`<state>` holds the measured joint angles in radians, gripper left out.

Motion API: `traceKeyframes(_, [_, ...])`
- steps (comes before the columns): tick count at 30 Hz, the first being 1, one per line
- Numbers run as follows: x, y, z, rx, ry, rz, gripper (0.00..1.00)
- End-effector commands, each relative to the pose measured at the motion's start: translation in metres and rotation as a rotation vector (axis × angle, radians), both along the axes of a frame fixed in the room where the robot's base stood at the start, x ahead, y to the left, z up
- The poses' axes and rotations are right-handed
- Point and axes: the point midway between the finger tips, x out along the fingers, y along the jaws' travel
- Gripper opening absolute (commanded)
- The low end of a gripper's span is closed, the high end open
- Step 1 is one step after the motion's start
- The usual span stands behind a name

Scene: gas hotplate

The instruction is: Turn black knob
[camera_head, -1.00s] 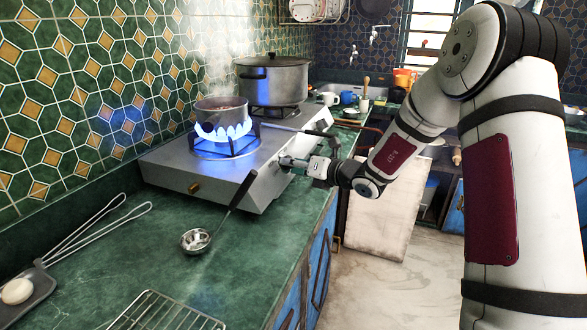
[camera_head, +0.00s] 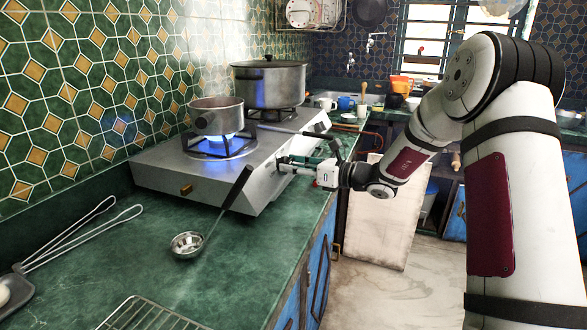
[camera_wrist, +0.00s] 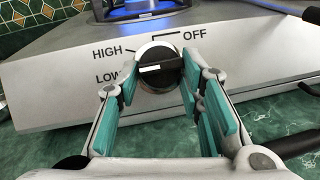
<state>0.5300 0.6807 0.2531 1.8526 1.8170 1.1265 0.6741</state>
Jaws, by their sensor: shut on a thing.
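The black knob (camera_wrist: 160,68) with a silver rim is on the front face of the steel hotplate (camera_head: 196,173). It shows in the wrist view, with its white mark pointing left, between the HIGH and LOW labels; OFF is at its upper right. My gripper (camera_wrist: 160,80) has its teal-padded fingers on both sides of the knob and is shut on it. In the head view, my gripper (camera_head: 284,164) reaches the hotplate front from the right and hides the knob. A low blue flame burns under the small pot (camera_head: 216,116).
A large lidded pot (camera_head: 269,84) stands on the rear burner. A ladle (camera_head: 188,244) leans with its handle against the hotplate's front. A wire rack (camera_head: 150,316) and tongs (camera_head: 85,235) lie on the green counter (camera_head: 110,265). The floor at right is open.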

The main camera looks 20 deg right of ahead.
Motion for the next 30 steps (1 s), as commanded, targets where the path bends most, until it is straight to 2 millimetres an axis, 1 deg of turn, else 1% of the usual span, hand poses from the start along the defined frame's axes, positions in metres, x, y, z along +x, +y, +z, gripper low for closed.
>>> traceKeyframes(12, [-0.001, 0.001, 0.0, -0.005, -0.006, 0.007, 0.06])
traceKeyframes(13, [-0.001, 0.001, 0.0, -0.004, -0.005, 0.006, 0.41])
traceKeyframes(15, [0.0, 0.001, 0.0, -0.004, -0.005, 0.006, 0.53])
traceKeyframes(25, [-0.001, -0.001, 0.0, -0.004, -0.004, 0.003, 0.53])
traceKeyframes(28, [-0.006, -0.007, 0.001, -0.003, -0.005, 0.002, 0.53])
traceKeyframes(30, [-0.013, -0.014, 0.001, -0.004, -0.004, 0.002, 0.53])
